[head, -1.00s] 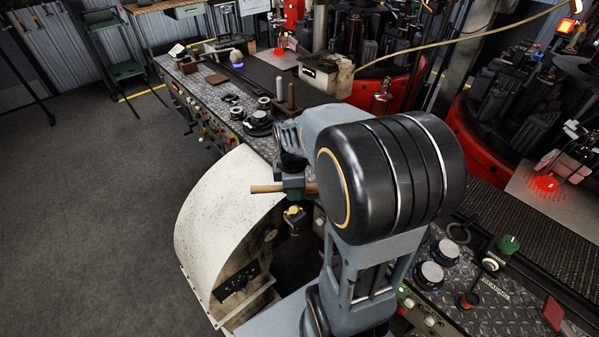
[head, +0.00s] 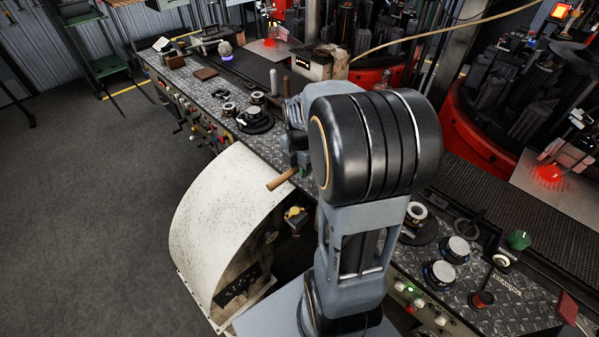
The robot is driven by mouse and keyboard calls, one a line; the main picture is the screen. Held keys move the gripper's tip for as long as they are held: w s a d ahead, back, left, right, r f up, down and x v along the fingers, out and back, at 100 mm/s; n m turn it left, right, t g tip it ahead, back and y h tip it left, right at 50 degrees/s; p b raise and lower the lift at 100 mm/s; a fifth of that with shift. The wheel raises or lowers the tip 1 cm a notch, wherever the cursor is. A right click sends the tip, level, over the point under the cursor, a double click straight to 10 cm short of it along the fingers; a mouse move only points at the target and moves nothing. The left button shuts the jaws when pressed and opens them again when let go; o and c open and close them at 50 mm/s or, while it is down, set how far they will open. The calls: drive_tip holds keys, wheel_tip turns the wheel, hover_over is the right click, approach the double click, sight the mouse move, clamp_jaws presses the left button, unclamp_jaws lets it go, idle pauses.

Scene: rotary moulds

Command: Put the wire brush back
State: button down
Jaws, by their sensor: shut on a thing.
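My gripper (head: 299,162) is just left of my arm's big black joint, over the near edge of the metal bench. It is shut on the wire brush (head: 282,178). Only the brush's wooden handle shows clearly, sticking out to the lower left and slanted. The bristle end is hidden by my gripper and arm. My arm also hides the part of the bench right behind it.
The tread-plate bench (head: 205,92) carries round black gauges (head: 255,118), brown blocks (head: 206,73) and a box (head: 313,62). A curved white guard (head: 215,215) stands below its edge. Knobs and dials (head: 440,273) lie at the lower right. Open floor is at left.

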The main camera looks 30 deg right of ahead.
hover_over(298, 183)
wheel_tip(298, 183, down, 5)
drive_tip(key=shift+s+r, duration=0.1)
drive_tip(key=shift+d+f+p, duration=0.1)
drive_tip(key=shift+f+p, duration=0.2)
drive_tip(key=shift+f, duration=1.3)
drive_tip(key=shift+f, duration=0.1)
drive_tip(key=shift+f, duration=0.15)
drive_tip(key=c, duration=0.8)
unclamp_jaws()
drive_tip(key=shift+c, duration=0.2)
